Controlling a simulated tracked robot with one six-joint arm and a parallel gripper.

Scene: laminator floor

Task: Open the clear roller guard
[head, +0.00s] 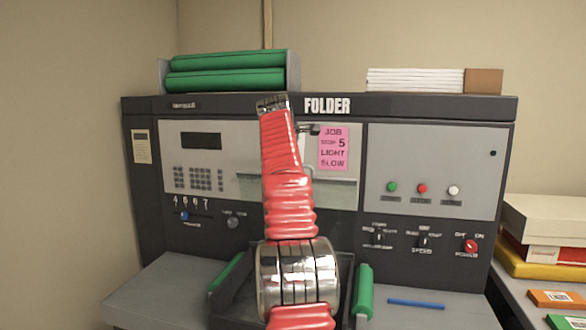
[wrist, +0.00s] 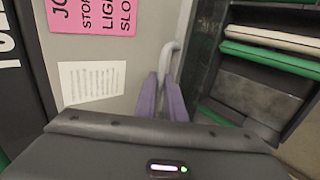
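The clear roller guard (head: 340,222) is a see-through pane in the middle of the folder's front, partly hidden behind my red arm. Its glassy, greenish edge shows in the wrist view (wrist: 212,55), with green and pale rollers beyond it. A grey bent handle (wrist: 169,60) stands out in front of the panel, beside the pane. My gripper (wrist: 162,80) has its two purple fingers close together around the handle's lower end, with only about the handle's width between them. In the head view the fingers are mostly hidden by my arm.
A pink job note (head: 333,148) and a white printed label (wrist: 91,81) are on the panel near the handle. Below are a green roller (head: 363,291) and a blue pen-like stick (head: 416,303) on the grey shelf. Boxes (head: 545,220) stand on the right.

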